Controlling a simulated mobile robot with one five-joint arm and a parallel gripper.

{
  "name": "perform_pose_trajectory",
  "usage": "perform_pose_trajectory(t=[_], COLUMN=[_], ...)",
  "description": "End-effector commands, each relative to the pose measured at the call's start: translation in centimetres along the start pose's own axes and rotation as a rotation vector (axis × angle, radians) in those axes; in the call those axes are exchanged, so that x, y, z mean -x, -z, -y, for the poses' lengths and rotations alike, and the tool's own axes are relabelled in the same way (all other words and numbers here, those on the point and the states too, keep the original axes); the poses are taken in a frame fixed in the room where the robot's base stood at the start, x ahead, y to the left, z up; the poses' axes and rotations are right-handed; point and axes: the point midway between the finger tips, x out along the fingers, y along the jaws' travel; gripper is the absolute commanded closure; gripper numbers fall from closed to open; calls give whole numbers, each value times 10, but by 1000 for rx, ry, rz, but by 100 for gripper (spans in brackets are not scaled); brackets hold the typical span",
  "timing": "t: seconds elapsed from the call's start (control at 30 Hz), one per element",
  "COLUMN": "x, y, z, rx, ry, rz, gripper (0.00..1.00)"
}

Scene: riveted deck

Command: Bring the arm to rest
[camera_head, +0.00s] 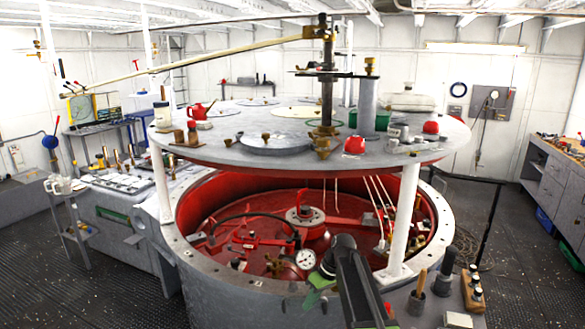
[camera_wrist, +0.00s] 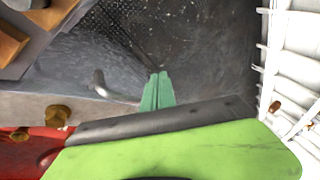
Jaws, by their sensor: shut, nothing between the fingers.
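My gripper (camera_wrist: 157,91) shows in the wrist view as two green fingers lying together, with nothing between them. A dark plate and a bright green part of my own arm lie below them in that view. In the head view my dark arm rises at the bottom centre, in front of the open red tub (camera_head: 262,215). Small green parts show beside it; I cannot make out the fingertips there.
A pressure gauge (camera_head: 305,259) sits near my arm. Dark-handled tools (camera_head: 445,270) stand to its right. Open floor (camera_head: 520,270) lies farther right.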

Motion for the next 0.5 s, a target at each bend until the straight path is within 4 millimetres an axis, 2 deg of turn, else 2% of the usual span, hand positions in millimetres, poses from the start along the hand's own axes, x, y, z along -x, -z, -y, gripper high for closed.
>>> perform_pose_trajectory(t=[0.03, 0.1, 0.23, 0.3, 0.4, 0.5], x=[-12, -18, -20, -16, -9, -6], y=[-37, -83, -158, -186, -214, -218], z=[8, 15, 27, 33, 37, 30], rx=[-48, -141, -339, -436, -569, -679], ry=[-32, -95, -224, -287, -366, -413], rz=[20, 55, 107, 123, 130, 120], gripper=[100, 100, 100, 100, 100, 100])
